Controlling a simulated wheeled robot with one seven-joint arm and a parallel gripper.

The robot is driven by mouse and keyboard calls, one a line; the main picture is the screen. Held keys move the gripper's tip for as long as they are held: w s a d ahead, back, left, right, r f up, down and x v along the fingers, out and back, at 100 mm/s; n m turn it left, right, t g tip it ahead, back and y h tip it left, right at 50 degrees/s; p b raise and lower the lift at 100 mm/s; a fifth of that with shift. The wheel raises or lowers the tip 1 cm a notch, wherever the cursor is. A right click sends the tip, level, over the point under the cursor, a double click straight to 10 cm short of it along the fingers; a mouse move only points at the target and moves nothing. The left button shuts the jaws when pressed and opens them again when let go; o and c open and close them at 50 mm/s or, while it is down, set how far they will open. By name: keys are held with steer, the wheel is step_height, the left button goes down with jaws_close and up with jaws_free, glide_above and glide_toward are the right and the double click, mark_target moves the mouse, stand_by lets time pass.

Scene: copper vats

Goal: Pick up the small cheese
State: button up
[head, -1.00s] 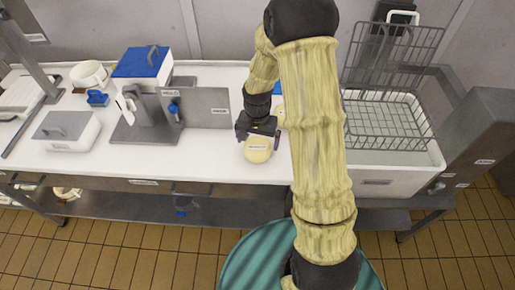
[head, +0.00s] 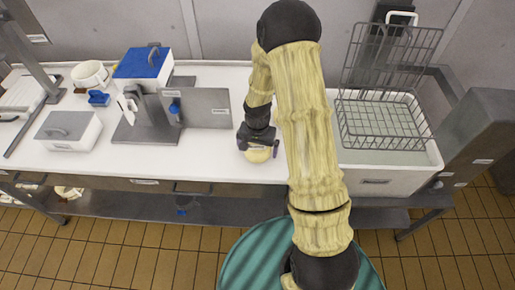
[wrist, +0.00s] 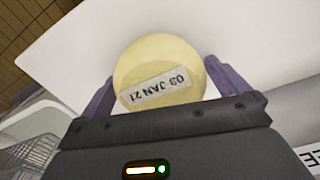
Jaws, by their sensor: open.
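The small cheese (head: 258,155) is a round, pale yellow piece on the white counter, near its front edge. In the wrist view the cheese (wrist: 158,62) has a label that reads "03 JAN 21" upside down. My gripper (head: 257,146) is over the cheese in the head view and hides part of it. In the wrist view my gripper (wrist: 160,90) is open, with one purple finger on each side of the cheese. I cannot tell whether the fingers touch it.
A grey metal stand with a plate (head: 206,108) is left of my gripper. A white box with a blue lid (head: 142,64) and a grey-lidded box (head: 68,130) stand farther left. A wire basket (head: 385,120) over a white basin (head: 375,175) is on the right. The counter's front edge is close.

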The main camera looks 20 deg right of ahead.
steer(key=c, duration=1.1)
steer(key=shift+w+r, duration=0.1)
steer(key=shift+r, duration=0.05)
steer(key=shift+c, duration=0.2)
step_height(320, 180, up, 10)
steer(key=shift+f+b, duration=0.1)
steer(key=shift+b, duration=0.45)
steer(key=shift+f, duration=0.15)
